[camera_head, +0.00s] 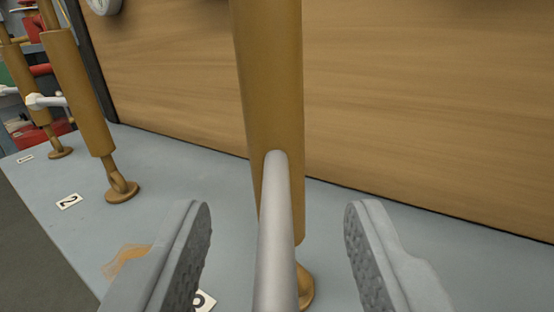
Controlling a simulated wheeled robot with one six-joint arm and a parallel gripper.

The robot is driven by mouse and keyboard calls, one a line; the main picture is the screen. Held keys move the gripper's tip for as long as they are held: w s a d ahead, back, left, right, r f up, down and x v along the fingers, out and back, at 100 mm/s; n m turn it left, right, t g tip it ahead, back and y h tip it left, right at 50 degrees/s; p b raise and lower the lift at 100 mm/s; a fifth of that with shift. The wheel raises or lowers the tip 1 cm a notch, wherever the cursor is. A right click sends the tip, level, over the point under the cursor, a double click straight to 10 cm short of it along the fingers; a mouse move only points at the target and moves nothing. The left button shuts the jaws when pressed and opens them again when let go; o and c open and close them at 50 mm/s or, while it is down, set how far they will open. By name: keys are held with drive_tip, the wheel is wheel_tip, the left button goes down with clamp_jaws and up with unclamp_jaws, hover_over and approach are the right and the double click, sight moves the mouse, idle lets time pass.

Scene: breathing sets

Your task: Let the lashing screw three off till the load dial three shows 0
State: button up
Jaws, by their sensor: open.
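A lashing screw with a thick ochre body (268,75) stands nearly upright in the middle of the head camera view. A grey bar (277,230) sticks out of its lower body towards me. My gripper (277,240) is open, with one finger on each side of the bar and a gap on both sides. A number label (204,300) on the floor below is mostly hidden by my left finger, so its digit is not clear. The load dial of this screw is not in view.
A second ochre screw (78,95) stands to the left by a label "2" (69,201), with another screw (28,95) beyond it. A wooden panel (420,110) rises close behind. A round dial (104,5) is cut off at the top left. An orange-brown stain (125,262) marks the grey floor.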

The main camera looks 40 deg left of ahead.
drive_tip(key=shift+x, duration=0.85)
clamp_jaws()
drive_tip(key=shift+a, duration=0.2)
